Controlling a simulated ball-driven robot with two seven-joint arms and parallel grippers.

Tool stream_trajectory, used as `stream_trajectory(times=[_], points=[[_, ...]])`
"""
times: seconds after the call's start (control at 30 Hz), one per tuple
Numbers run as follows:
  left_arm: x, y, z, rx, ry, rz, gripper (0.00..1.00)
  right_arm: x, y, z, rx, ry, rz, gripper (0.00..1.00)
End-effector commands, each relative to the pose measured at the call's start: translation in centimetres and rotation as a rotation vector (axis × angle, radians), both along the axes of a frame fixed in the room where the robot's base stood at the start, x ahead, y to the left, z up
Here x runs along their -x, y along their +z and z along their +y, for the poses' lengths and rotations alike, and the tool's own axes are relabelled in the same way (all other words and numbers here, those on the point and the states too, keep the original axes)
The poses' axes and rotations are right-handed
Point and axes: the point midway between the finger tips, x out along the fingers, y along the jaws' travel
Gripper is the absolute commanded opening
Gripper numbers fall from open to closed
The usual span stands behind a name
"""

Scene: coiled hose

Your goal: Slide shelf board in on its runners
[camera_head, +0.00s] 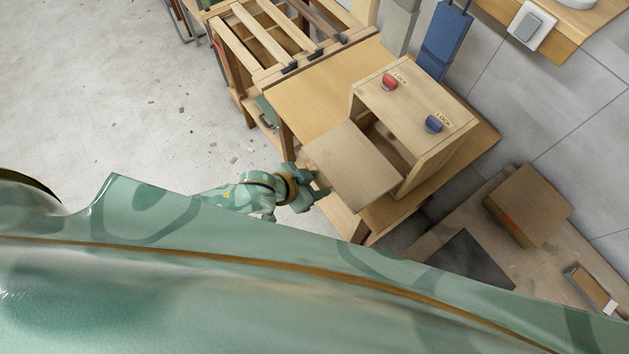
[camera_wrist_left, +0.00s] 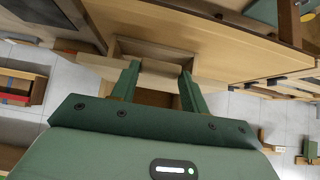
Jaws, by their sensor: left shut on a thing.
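The shelf board (camera_head: 352,166) is a flat pale wooden panel. It sticks out of the open front of a small wooden cabinet (camera_head: 425,98), its inner end inside the opening. The runners are hidden in the head view. My left gripper (camera_head: 322,190) is shut on the board's outer edge, on the side away from the cabinet. In the left wrist view, the two green fingers (camera_wrist_left: 159,74) reach to the pale board edge (camera_wrist_left: 90,63), with the cabinet beyond. My right gripper is not in view.
The cabinet stands on a wooden table (camera_head: 300,92). A red knob (camera_head: 389,81) and a blue knob (camera_head: 433,123), each marked LOCK, sit on its top. A slatted wooden frame (camera_head: 290,35) stands behind, and a cardboard box (camera_head: 528,205) lies at right. The floor at left is open.

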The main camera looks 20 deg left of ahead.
Motion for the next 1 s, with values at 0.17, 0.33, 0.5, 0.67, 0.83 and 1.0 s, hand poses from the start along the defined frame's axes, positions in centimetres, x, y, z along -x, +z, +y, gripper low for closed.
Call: stream_trajectory(times=[0.17, 0.33, 0.5, 0.67, 0.83, 1.0], points=[[-0.4, 0.1, -0.3, 0.001, 0.000, -0.002, 0.17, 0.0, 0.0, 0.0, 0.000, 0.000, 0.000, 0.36], [-0.7, 0.0, -0.6, 0.001, 0.000, -0.001, 0.17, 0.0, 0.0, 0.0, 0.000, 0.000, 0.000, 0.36], [-1.1, 0.0, -0.8, 0.001, 0.000, -0.001, 0.17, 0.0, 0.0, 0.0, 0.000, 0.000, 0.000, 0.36], [-1.4, 0.1, -1.1, 0.002, 0.000, -0.002, 0.17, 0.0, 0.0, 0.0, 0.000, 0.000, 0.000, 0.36], [-1.7, 0.1, -1.4, 0.001, 0.000, -0.002, 0.17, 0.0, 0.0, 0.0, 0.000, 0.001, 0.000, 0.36], [-2.0, 0.1, -1.6, 0.001, 0.000, -0.002, 0.17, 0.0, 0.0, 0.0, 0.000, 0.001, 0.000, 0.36]])
